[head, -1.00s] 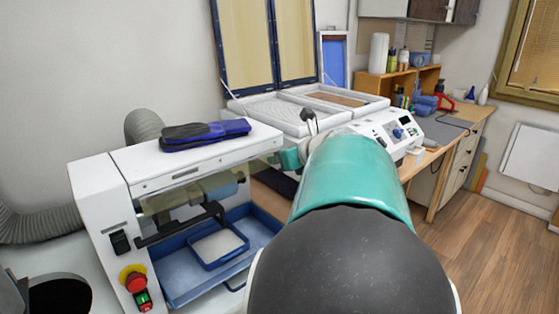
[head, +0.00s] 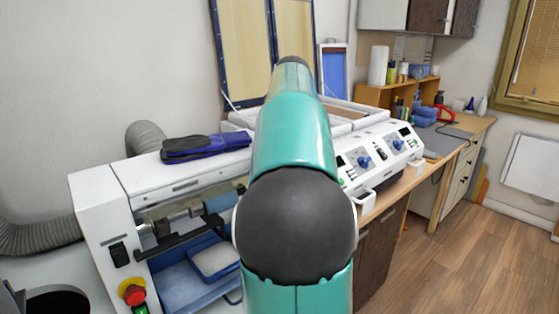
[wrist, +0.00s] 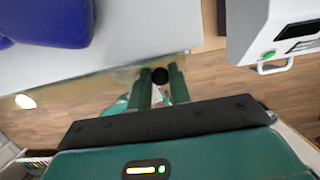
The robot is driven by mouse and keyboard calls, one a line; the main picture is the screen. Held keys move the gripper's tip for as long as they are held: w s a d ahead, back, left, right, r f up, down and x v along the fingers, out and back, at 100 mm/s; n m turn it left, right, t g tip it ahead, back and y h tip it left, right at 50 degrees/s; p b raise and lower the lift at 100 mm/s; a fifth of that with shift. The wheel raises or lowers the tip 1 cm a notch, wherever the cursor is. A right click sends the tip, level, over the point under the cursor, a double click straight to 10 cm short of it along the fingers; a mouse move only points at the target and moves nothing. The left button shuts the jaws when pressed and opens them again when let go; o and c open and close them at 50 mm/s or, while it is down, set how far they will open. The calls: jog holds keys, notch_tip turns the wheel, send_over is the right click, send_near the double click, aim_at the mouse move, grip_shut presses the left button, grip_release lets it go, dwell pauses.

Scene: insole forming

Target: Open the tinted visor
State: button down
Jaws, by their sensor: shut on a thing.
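The tinted visor is a see-through amber strip (wrist: 105,82) along the edge of the white machine top in the wrist view. My gripper (wrist: 160,76) is shut on a round black knob (wrist: 160,75) at the visor's edge, one finger on each side. In the head view my arm hides the gripper. There the white grinding machine (head: 185,177) stands at left, its front showing a metal shaft and a grey-blue roller (head: 222,200). I cannot make out the visor clearly in that view, nor judge its exact angle.
A blue and black item (head: 205,147) lies on the machine top. Below the roller is a blue tray (head: 180,283). A white control unit (head: 375,160) with blue knobs stands to the right, its handle (wrist: 270,67) near my wrist. An emergency stop (head: 132,293) is at front left.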

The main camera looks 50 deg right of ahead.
jog(key=shift+w+d+r+g+y, duration=0.1)
jog(key=shift+w+r+g+y, duration=0.1)
jog(key=shift+g, duration=0.4)
jog(key=shift+w+r+g+y, duration=0.1)
jog(key=shift+w+g, duration=0.05)
jog(key=shift+g, duration=0.45)
jog(key=c, duration=1.3)
grip_release()
jog(key=shift+r, duration=0.1)
jog(key=shift+r, duration=3.65)
